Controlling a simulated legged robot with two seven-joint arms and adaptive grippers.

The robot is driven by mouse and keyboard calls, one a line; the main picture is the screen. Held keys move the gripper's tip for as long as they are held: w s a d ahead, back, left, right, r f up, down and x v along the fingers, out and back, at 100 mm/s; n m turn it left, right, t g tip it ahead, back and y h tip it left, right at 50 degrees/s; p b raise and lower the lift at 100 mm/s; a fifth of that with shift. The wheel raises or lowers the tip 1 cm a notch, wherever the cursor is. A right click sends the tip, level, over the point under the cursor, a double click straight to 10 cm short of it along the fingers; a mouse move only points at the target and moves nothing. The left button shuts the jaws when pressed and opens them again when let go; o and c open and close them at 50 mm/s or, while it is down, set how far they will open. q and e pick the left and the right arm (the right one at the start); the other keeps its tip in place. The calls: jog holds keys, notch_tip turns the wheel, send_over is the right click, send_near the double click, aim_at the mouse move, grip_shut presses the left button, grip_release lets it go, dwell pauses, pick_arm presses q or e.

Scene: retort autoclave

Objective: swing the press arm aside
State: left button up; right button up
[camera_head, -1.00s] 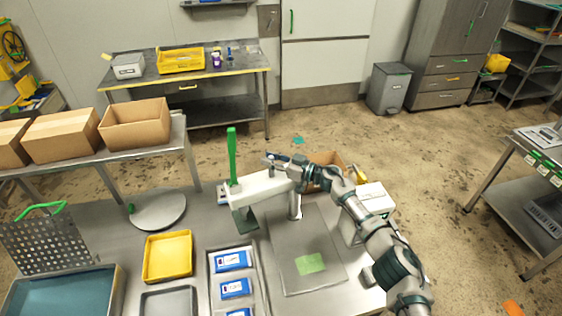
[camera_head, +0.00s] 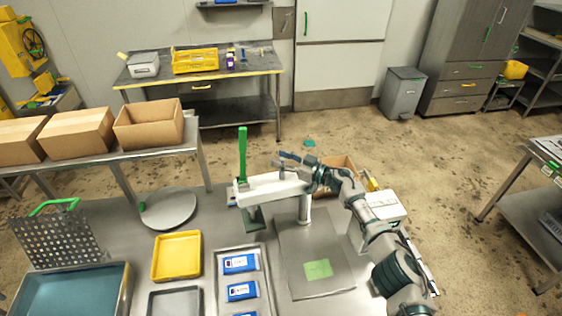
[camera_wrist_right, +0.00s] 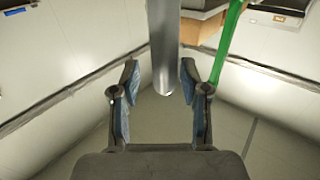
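The press arm (camera_head: 262,191) is a white horizontal bar on a pale upright post (camera_head: 305,208). A tall green handle (camera_head: 242,155) stands at its left end, and a dark green plate (camera_head: 254,218) hangs below that end. My right gripper (camera_head: 281,159) is just above the bar, partly hidden by its own wrist. In the right wrist view the right gripper (camera_wrist_right: 159,82) is open, with a grey cylinder (camera_wrist_right: 163,45) between the fingers and no clear contact. The green handle (camera_wrist_right: 230,40) is to the right there. My left gripper is not in view.
A flat base plate (camera_head: 318,285) with a green patch lies below the press. A tray (camera_head: 222,290) of blue packs, a yellow tray (camera_head: 177,257) and a round disc (camera_head: 168,209) lie to the left.

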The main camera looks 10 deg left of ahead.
jog(key=shift+f, duration=0.2)
jog(key=v, duration=1.2)
jog(key=shift+w+a+f, duration=0.1)
jog(key=shift+w+a, duration=0.05)
jog(key=shift+a, duration=0.05)
